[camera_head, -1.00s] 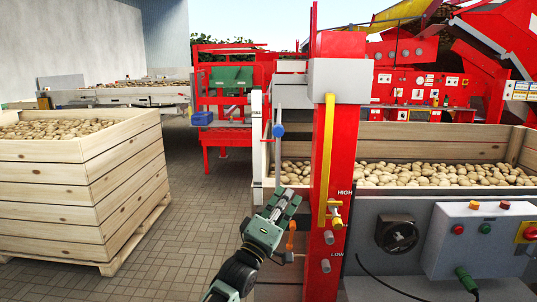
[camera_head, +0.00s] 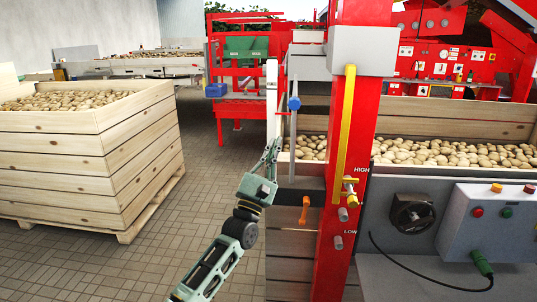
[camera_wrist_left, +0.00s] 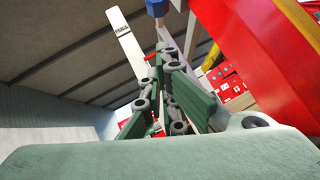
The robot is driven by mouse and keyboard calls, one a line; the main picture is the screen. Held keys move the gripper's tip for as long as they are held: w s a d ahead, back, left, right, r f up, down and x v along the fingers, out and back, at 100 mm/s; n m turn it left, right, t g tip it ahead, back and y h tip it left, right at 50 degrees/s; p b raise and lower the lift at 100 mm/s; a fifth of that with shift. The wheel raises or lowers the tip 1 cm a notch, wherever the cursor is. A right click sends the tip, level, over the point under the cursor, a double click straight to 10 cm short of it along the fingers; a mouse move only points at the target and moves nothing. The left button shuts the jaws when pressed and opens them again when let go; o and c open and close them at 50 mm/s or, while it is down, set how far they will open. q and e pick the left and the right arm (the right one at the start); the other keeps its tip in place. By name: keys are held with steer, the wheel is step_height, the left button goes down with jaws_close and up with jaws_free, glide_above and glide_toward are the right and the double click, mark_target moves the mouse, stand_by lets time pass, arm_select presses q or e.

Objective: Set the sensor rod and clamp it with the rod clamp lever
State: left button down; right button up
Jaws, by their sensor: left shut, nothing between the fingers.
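The sensor rod (camera_head: 293,150) is a thin grey upright rod with a blue knob (camera_head: 294,103) near its top, left of the red post. The knob also shows at the top of the left wrist view (camera_wrist_left: 157,8). The orange rod clamp lever (camera_head: 304,210) hangs down on the dark bracket by the rod's lower part. My left gripper (camera_head: 273,153) points upward just left of the rod, below the knob's height. In the left wrist view its fingers (camera_wrist_left: 178,90) are shut and empty. My right gripper is not in view.
A red post (camera_head: 345,130) carries a yellow lever (camera_head: 343,130) and pegs marked HIGH and LOW. A white upright strip (camera_head: 272,95) stands left of the rod. A wooden potato crate (camera_head: 110,165) is at left; a grey control box (camera_head: 500,225) is at right. Floor between is clear.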

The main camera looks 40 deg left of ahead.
arm_select(q)
steer(key=w+r+p, duration=0.3)
steer(key=r, duration=0.3)
steer(key=shift+w+d, duration=0.35)
steer(key=shift+d, duration=0.1)
steer(key=shift+r, duration=0.15)
step_height(320, 180, up, 7)
steer(key=p, duration=0.2)
